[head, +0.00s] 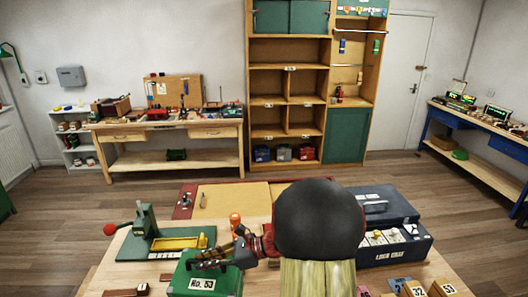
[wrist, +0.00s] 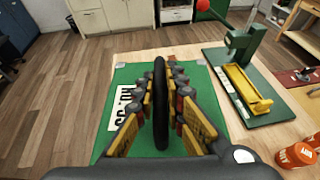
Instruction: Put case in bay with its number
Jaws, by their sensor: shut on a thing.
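The green case (head: 190,287) with a white label reading "No. 53" is at the bottom of the head view, at the bench's near side. In the wrist view the case (wrist: 127,78) lies below my gripper, its black handle (wrist: 160,75) standing up between the fingers. My gripper (head: 215,260) is shut on this handle. I cannot tell whether the case rests on the bench or hangs just above it. The tall wooden shelf unit (head: 250,84) stands at the back wall. Its open bays carry small number tags, too small to read.
A green press (head: 147,232) with a red knob and yellow tray, an orange bottle (head: 235,219) and a blue-grey "LOCK GRAY" box (head: 398,250) crowd the bench. Several cases stand in the shelf's bottom row, including a red case (head: 305,153). Wooden floor lies clear before the shelf.

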